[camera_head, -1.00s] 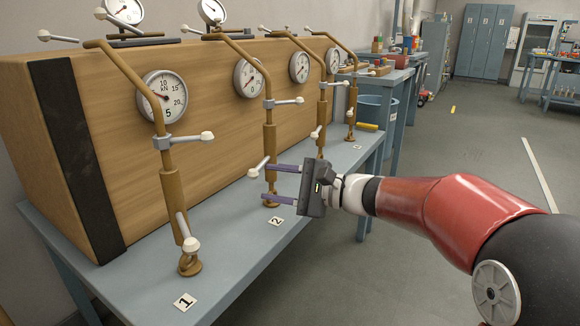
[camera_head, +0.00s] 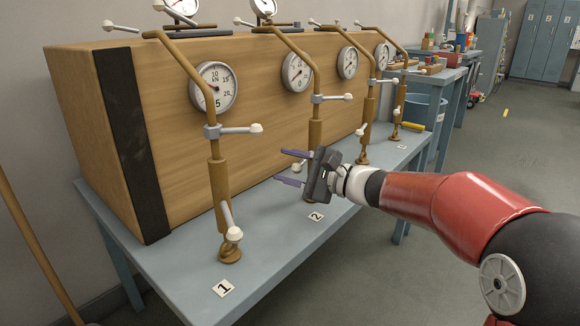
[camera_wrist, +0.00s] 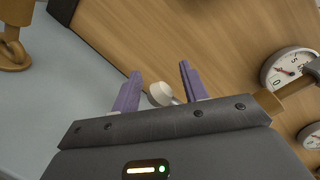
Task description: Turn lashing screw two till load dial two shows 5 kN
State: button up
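Lashing screw two (camera_head: 315,133) is a brown upright rod above the tag marked 2 (camera_head: 316,216), with a white-knobbed side handle (camera_head: 336,98). Load dial two (camera_head: 296,72) is on the crate face behind it; its needle is too small to read surely. My gripper (camera_head: 279,165) is at the lower part of the screw, its purple fingers apart. A white handle knob (camera_head: 299,165) shows between the fingers; in the wrist view the knob (camera_wrist: 160,94) also lies between them, with gaps on both sides. My gripper hides the screw's foot.
Lashing screw one (camera_head: 219,190) stands on the left, and two more stand beyond screw two, near my gripper's right. The wooden crate (camera_head: 180,170) rises behind the screws on the blue bench (camera_head: 180,285). The floor to the right is open.

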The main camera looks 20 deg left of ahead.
grip_shut()
jog(key=shift+s+d+r+n+g+p, duration=0.1)
jog(key=shift+d+n+g+p, duration=0.5)
jog(key=shift+g, duration=0.5)
jog(key=shift+d+n+g+p, duration=0.35)
jog(key=shift+d+n+g, duration=0.4)
jog(key=shift+g, duration=0.35)
jog(key=shift+s+d+n+g+p, duration=0.15)
jog(key=shift+d+n+g+p, duration=0.15)
jog(key=shift+d+n+g, duration=0.45)
jog(key=shift+a+f, duration=0.2)
jog(key=shift+a, duration=0.05)
jog(key=shift+o, duration=0.5)
grip_release()
jog(key=w+d, duration=0.1)
jog(key=d, duration=0.6)
jog(key=shift+d, duration=0.35)
